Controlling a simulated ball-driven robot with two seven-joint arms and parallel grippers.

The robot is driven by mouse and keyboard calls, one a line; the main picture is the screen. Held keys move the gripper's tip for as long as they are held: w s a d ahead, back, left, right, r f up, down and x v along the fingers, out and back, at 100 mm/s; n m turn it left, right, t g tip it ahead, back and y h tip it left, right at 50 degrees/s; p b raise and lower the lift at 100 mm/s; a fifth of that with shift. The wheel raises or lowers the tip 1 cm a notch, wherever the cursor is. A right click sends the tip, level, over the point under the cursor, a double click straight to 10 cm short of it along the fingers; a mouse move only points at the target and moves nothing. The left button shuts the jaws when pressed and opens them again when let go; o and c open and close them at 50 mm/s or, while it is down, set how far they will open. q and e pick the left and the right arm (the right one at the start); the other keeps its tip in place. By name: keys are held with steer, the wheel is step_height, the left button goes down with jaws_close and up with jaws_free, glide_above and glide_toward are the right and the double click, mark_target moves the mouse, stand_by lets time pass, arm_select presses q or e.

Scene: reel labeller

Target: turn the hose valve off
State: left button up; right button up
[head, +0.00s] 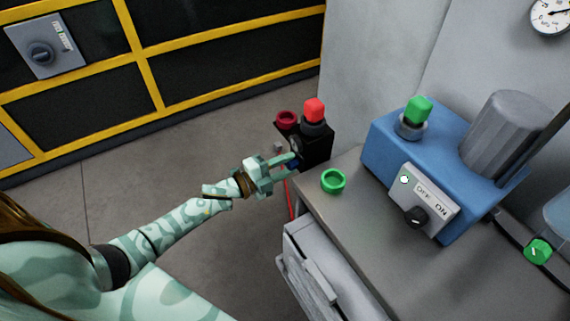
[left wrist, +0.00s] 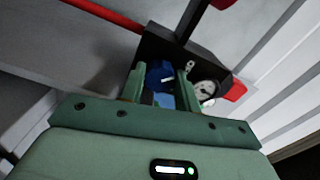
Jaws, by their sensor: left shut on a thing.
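A blue knob (left wrist: 160,72) with a white pointer mark sits on the face of a black box (left wrist: 158,44) and looks like the hose valve. My left gripper (head: 287,163) reaches the near left side of that box (head: 320,147) in the head view. Its fingers stand on both sides of the knob in the left wrist view, shut on it. In the head view the fingers hide most of the knob. A round white gauge (left wrist: 206,89) is just right of the knob. A thin red hose (head: 291,202) hangs below the box. My right gripper is not in view.
A red cap (head: 314,109) tops the black box, with a dark red ring (head: 286,118) beside it. A grey cabinet holds a green ring (head: 333,181) and a blue machine (head: 383,146) with an OFF/ON switch. Open floor lies left of the cabinet.

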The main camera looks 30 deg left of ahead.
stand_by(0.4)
arm_select(q)
steer(key=o, duration=1)
steer(key=p+v, duration=0.1)
steer(key=v, duration=1.5)
steer(key=shift+s+a+f+p, duration=0.1)
steer(key=shift+s+p, duration=0.05)
steer(key=shift+p, duration=0.15)
